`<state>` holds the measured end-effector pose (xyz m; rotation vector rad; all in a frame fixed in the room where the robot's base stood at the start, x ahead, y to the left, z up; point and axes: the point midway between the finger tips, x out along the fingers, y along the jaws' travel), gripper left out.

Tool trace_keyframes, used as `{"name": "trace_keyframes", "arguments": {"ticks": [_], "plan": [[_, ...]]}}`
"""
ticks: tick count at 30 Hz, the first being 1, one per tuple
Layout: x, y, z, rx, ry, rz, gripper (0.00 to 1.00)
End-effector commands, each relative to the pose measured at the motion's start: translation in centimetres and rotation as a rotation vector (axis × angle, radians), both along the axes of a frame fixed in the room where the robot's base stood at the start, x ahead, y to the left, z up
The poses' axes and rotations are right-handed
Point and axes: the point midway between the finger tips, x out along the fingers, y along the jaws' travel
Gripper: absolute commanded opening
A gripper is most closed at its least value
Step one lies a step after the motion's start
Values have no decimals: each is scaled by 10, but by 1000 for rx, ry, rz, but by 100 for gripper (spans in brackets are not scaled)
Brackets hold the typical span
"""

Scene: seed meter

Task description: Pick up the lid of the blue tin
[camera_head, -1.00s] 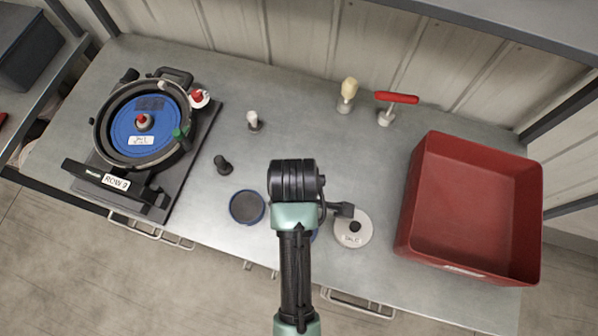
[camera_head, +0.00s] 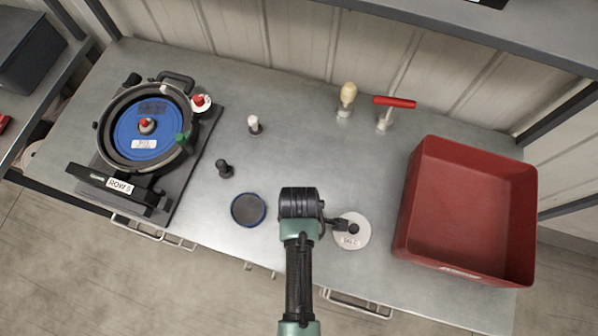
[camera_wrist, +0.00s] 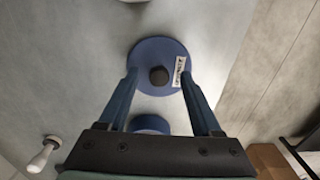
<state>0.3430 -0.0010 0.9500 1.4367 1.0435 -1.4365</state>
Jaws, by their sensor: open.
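A round blue lid (camera_wrist: 172,52) with a dark knob (camera_wrist: 159,76) and a white label shows in the wrist view, between my fingers. I cannot tell how far above the lid the fingertips are. A round blue-rimmed tin (camera_head: 248,209) with a dark inside stands on the bench left of my arm. It also shows in the wrist view (camera_wrist: 150,123), partly hidden by my gripper's palm.
A red bin (camera_head: 465,210) stands at the right. A seed meter (camera_head: 147,130) with a blue disc is at the left. Several small handled tools, such as a red T-handle (camera_head: 395,102), stand behind.

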Motion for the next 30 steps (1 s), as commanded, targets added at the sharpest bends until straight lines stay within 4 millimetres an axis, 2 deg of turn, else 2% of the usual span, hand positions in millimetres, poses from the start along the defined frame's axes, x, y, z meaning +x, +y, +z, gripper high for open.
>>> {"name": "trace_keyframes", "arguments": {"ticks": [2,13,25,30], "plan": [[0,0,0,0,0,0,66],[0,0,1,0,0,0,0],[1,0,3,0,-1,0,0],[1,0,21,0,-4,0,0]]}}
